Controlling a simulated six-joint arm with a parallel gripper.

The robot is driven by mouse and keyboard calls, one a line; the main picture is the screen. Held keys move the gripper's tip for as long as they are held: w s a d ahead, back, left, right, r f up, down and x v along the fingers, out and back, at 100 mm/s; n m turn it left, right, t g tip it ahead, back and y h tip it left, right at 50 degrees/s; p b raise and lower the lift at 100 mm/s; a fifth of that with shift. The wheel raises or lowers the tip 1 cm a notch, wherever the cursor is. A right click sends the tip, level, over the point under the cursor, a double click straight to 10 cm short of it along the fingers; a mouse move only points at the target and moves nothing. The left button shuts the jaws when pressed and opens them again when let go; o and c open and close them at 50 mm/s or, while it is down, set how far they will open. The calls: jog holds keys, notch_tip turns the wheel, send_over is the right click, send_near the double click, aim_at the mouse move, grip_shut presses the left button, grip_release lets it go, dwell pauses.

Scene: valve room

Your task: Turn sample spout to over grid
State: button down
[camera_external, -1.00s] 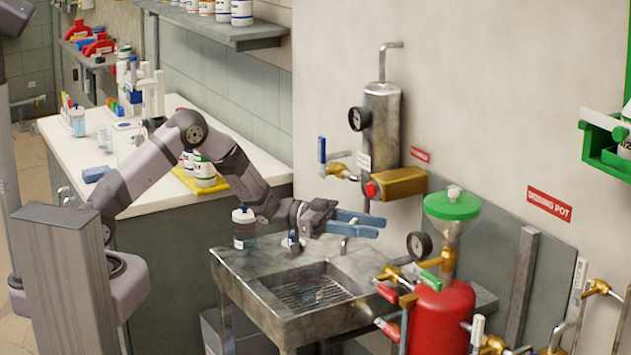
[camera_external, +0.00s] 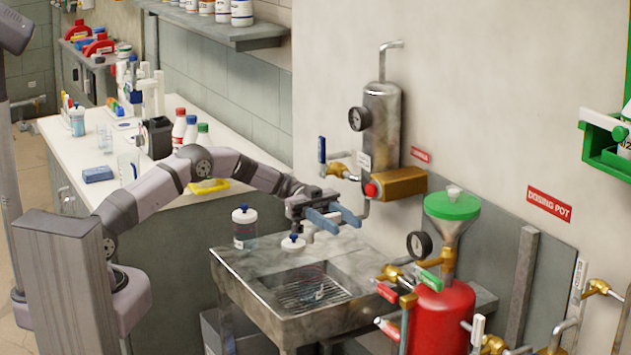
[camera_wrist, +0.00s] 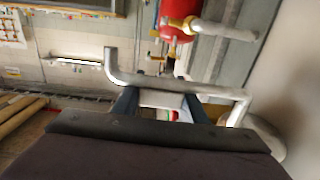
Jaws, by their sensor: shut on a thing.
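The sample spout (camera_external: 364,209) is a bent grey metal pipe below the brass block on the wall. In the wrist view the pipe (camera_wrist: 165,84) crosses between my fingers, with a bent-down end at left. My gripper (camera_external: 337,222), with blue fingers, is shut on it above the back of the sink; its fingers (camera_wrist: 160,105) also show in the wrist view. The fingers hide part of the pipe in the outside view. The grid (camera_external: 303,291) lies in the sink basin, lower and toward the front from my gripper.
The brass block (camera_external: 400,183) and steel cylinder (camera_external: 383,120) are on the wall above. The red dosing pot (camera_external: 440,315) stands to the right.

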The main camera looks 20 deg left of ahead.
jog(key=shift+w+a+r+m+g+y, duration=0.1)
jog(key=shift+a+m+g+y, duration=0.2)
jog(key=shift+g, duration=0.1)
jog(key=c, duration=1.1)
grip_release()
jog(key=b+v, duration=0.2)
jog(key=v, duration=0.5)
jog(key=shift+w, duration=0.15)
